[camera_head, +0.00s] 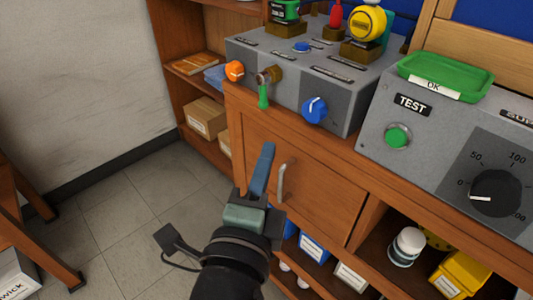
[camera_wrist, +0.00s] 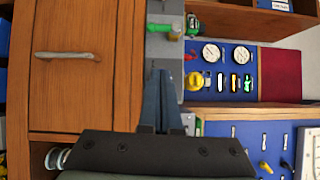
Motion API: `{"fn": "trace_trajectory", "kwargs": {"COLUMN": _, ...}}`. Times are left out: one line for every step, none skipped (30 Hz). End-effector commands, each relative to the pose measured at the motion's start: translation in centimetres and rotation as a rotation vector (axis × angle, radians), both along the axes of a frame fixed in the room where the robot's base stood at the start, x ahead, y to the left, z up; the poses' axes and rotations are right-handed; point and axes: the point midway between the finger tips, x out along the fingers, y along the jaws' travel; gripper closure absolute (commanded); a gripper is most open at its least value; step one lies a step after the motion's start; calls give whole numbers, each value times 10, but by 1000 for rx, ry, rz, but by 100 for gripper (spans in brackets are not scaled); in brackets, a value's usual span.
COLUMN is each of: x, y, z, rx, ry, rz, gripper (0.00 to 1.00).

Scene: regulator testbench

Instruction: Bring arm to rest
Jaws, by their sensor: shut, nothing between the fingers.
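My gripper (camera_head: 264,170) is in front of the wooden cabinet door (camera_head: 310,185), below the edge of the grey regulator box (camera_head: 285,80). Its blue-grey fingers are shut together and hold nothing. In the wrist view my gripper (camera_wrist: 162,80) points up the picture, its dark mount across the bottom. The door's metal handle (camera_head: 282,182) is just right of the fingers in the head view. The handle also shows in the wrist view (camera_wrist: 67,55), left of the fingers. I cannot tell how far the fingers are from the door.
The regulator box carries an orange knob (camera_head: 235,70), a green lever (camera_head: 263,92) and a blue knob (camera_head: 315,109). The test unit (camera_head: 430,140) has a green tray (camera_head: 446,75) on top. Open shelves hold jars and boxes. The tiled floor (camera_head: 130,215) at left is clear.

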Motion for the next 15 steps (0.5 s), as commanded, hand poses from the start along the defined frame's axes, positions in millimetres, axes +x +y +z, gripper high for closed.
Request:
{"fn": "trace_trajectory", "kwargs": {"x": 0, "y": 0, "z": 0, "rx": 0, "ry": 0, "rz": 0, "gripper": 100}}
{"fn": "trace_trajectory", "kwargs": {"x": 0, "y": 0, "z": 0, "rx": 0, "ry": 0, "rz": 0, "gripper": 100}}
{"fn": "trace_trajectory", "kwargs": {"x": 0, "y": 0, "z": 0, "rx": 0, "ry": 0, "rz": 0, "gripper": 100}}
{"fn": "trace_trajectory", "kwargs": {"x": 0, "y": 0, "z": 0, "rx": 0, "ry": 0, "rz": 0, "gripper": 100}}
{"fn": "trace_trajectory", "kwargs": {"x": 0, "y": 0, "z": 0, "rx": 0, "ry": 0, "rz": 0, "gripper": 100}}
{"fn": "trace_trajectory", "kwargs": {"x": 0, "y": 0, "z": 1, "rx": -3, "ry": -1, "rz": 0, "gripper": 100}}
{"fn": "trace_trajectory", "kwargs": {"x": 1, "y": 0, "z": 3, "rx": -12, "ry": -5, "rz": 1, "gripper": 100}}
{"fn": "trace_trajectory", "kwargs": {"x": 1, "y": 0, "z": 6, "rx": -25, "ry": -9, "rz": 2, "gripper": 100}}
{"fn": "trace_trajectory", "kwargs": {"x": 2, "y": -1, "z": 13, "rx": -53, "ry": -17, "rz": 5, "gripper": 100}}
{"fn": "trace_trajectory", "kwargs": {"x": 3, "y": -1, "z": 19, "rx": -80, "ry": -26, "rz": 6, "gripper": 100}}
{"fn": "trace_trajectory", "kwargs": {"x": 4, "y": -1, "z": 27, "rx": -114, "ry": -37, "rz": 9, "gripper": 100}}
{"fn": "trace_trajectory", "kwargs": {"x": 6, "y": -1, "z": 39, "rx": -170, "ry": -54, "rz": 10, "gripper": 100}}
{"fn": "trace_trajectory", "kwargs": {"x": 7, "y": -1, "z": 50, "rx": -218, "ry": -69, "rz": 12, "gripper": 100}}
{"fn": "trace_trajectory", "kwargs": {"x": 7, "y": -1, "z": 61, "rx": -270, "ry": -87, "rz": 11, "gripper": 100}}
{"fn": "trace_trajectory", "kwargs": {"x": 8, "y": -1, "z": 78, "rx": -346, "ry": -111, "rz": 8, "gripper": 100}}
